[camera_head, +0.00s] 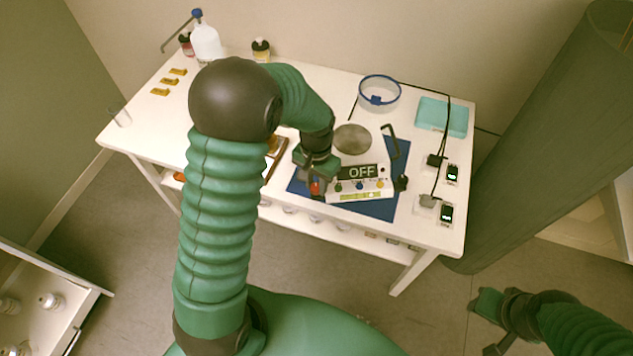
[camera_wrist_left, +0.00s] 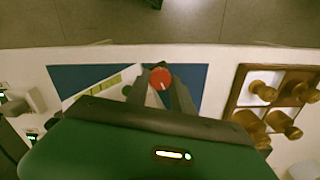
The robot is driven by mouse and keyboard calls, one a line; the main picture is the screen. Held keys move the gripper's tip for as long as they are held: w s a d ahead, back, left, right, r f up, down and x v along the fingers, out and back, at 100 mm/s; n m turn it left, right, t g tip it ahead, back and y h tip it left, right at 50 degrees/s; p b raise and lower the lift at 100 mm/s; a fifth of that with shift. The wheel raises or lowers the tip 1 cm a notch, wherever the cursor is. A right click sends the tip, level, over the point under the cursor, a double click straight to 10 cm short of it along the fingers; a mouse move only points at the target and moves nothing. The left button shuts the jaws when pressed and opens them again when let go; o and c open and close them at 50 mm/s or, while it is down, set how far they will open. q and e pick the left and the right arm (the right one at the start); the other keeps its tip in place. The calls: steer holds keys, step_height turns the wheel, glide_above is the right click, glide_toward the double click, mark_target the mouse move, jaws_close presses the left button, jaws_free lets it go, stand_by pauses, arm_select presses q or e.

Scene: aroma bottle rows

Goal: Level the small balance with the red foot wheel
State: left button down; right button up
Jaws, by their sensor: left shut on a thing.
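The small white balance (camera_head: 375,190) stands on a blue mat (camera_head: 378,209) on the table. It has a round metal pan (camera_head: 352,138) and a display (camera_head: 360,172) reading "OFF". Green, blue and yellow knobs line its front, above a yellow-green strip. The red foot wheel (camera_head: 315,188) is at its front left corner. My left gripper (camera_head: 315,182) is shut on the red wheel, which also shows in the left wrist view (camera_wrist_left: 160,78) between the two fingers. My right gripper (camera_head: 488,322) hangs at the lower right, off the table; its jaw state is unclear.
A wooden tray with brass weights (camera_wrist_left: 264,91) is beside the left gripper. A blue-rimmed glass dish (camera_head: 379,92), a teal pad (camera_head: 442,117) and two small devices with green displays (camera_head: 446,212) are on the table. Bottles (camera_head: 206,44) stand at the back left.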

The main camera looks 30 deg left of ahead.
arm_select(q)
steer(key=shift+d+r, duration=0.1)
steer(key=m+p, duration=0.2)
steer(key=shift+r+m, duration=0.15)
steer(key=shift+m, duration=0.15)
steer(key=m+p, duration=0.3)
steer(key=shift+m, duration=0.3)
steer(key=m+p, duration=0.3)
steer(key=shift+m, duration=0.3)
steer(key=m+p, duration=0.3)
steer(key=m, duration=0.1)
steer(key=shift+m+p, duration=0.3)
steer(key=shift+p, duration=0.05)
steer(key=m+p, duration=0.4)
steer(key=m, duration=0.1)
steer(key=shift+m+p, duration=1.1)
steer(key=shift+m, duration=1)
steer(key=shift+f, duration=0.2)
